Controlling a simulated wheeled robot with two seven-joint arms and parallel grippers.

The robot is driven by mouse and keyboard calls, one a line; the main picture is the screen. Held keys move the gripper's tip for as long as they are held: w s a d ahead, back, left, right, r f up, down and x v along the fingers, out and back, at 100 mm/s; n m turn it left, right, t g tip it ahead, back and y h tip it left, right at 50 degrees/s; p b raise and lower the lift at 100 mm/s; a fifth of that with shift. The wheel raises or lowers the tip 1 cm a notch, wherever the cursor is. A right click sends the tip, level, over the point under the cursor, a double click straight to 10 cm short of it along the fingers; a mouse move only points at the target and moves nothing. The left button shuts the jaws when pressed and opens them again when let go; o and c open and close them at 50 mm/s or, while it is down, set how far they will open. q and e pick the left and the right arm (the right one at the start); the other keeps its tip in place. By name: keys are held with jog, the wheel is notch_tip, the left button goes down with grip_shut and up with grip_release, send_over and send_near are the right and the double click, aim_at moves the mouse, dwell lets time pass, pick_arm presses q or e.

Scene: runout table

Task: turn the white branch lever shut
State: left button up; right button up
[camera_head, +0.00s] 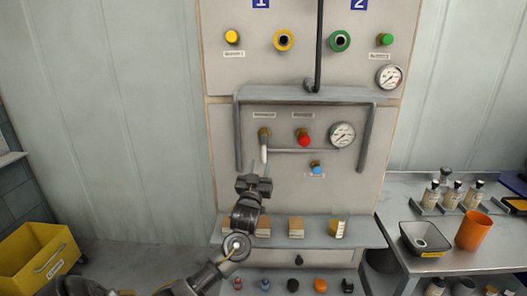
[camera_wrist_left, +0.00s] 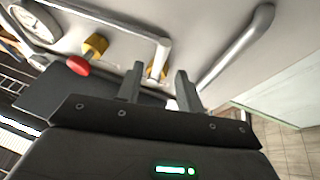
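The white branch lever (camera_head: 264,153) hangs straight down from a brass valve (camera_head: 264,133) on the panel's lower half. In the left wrist view the lever (camera_wrist_left: 162,57) rises from its brass fitting, between and beyond the two fingertips. My left gripper (camera_head: 258,168) is just below the lever's lower end in the head view. Its fingers (camera_wrist_left: 158,80) are apart with nothing held between them. I cannot tell whether a finger touches the lever. My right gripper is not in view.
A grey guard rail (camera_head: 305,96) frames the valve. A red knob (camera_head: 303,140), a gauge (camera_head: 342,134) and a blue knob (camera_head: 317,169) sit right of it. Small boxes (camera_head: 296,227) stand on the ledge below. A side table with bottles and an orange cup (camera_head: 473,230) is at right.

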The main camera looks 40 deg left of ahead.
aim_at(263, 156)
pick_arm(q)
jog(key=p+x, duration=0.1)
jog(key=x, duration=0.5)
jog(key=shift+w+a+p, duration=0.1)
jog(key=shift+p, duration=0.3)
jog(key=shift+f, duration=0.1)
grip_shut()
